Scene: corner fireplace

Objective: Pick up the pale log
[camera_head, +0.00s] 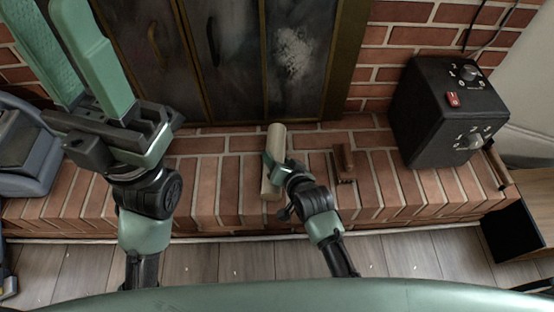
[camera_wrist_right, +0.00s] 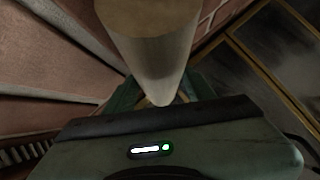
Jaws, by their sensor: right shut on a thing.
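The pale log (camera_head: 276,142) is a smooth, cream-coloured cylinder at the brick hearth in front of the fireplace doors. My right gripper (camera_head: 271,168) is shut around its middle, with log showing on both sides of the fingers. In the right wrist view the log (camera_wrist_right: 155,45) runs between the green fingers, its near end close to the camera. I cannot tell whether it touches the bricks. My left gripper (camera_head: 48,12) is raised at the left, its two green fingers apart and empty.
A black box with knobs (camera_head: 440,115) stands farther right. A grey object (camera_head: 25,150) is at the left edge. Dark glass fireplace doors (camera_head: 230,60) are behind.

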